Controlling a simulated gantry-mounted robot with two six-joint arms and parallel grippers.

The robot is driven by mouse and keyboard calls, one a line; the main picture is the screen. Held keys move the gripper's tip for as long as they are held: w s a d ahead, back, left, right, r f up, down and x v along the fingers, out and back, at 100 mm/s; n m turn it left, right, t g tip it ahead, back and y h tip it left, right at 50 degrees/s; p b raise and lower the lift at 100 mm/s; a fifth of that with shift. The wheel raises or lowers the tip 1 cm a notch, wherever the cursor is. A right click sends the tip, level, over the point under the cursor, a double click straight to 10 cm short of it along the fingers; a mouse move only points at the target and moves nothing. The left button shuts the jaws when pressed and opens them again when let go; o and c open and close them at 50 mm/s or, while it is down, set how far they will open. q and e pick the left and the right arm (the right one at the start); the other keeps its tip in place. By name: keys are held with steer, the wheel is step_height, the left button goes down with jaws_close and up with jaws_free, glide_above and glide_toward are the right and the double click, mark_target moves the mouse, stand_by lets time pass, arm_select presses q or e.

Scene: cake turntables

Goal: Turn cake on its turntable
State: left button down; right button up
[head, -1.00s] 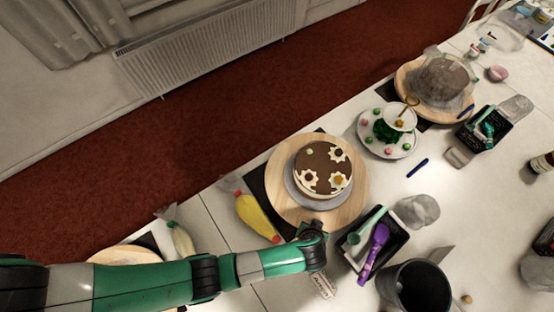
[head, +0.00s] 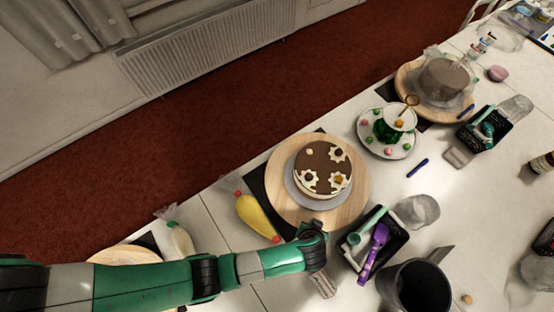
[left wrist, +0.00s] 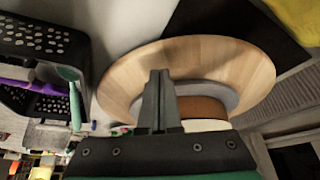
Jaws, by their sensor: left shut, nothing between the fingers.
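A round cake with a brown top and white flower decorations (head: 322,169) stands on a grey board in the middle of a wooden turntable (head: 352,187). My left gripper (head: 313,228) is at the turntable's near edge, with its tips hard to make out in the head view. In the left wrist view the shut, empty fingers (left wrist: 158,74) reach over the turntable (left wrist: 122,80). The cake (left wrist: 204,108) is partly hidden behind the fingers and gripper body there. I cannot tell whether the fingers touch the wood. My right gripper is not in view.
A black basket with purple and green tools (head: 392,246) stands close right of my gripper. A yellow piping bag (head: 256,216) lies left of the turntable. A dark bin (head: 418,285) and a tiered stand (head: 371,143) are farther right. The table is crowded.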

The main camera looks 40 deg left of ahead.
arm_select(q)
steer(key=shift+f+b, duration=0.3)
steer(key=shift+f, duration=0.2)
steer(key=shift+s+a+r+p, duration=0.15)
steer(key=shift+s+a+p, duration=0.25)
steer(key=shift+a+p, duration=0.5)
steer(key=shift+s+p, duration=0.15)
steer(key=shift+p, duration=0.2)
steer(key=shift+a, duration=0.1)
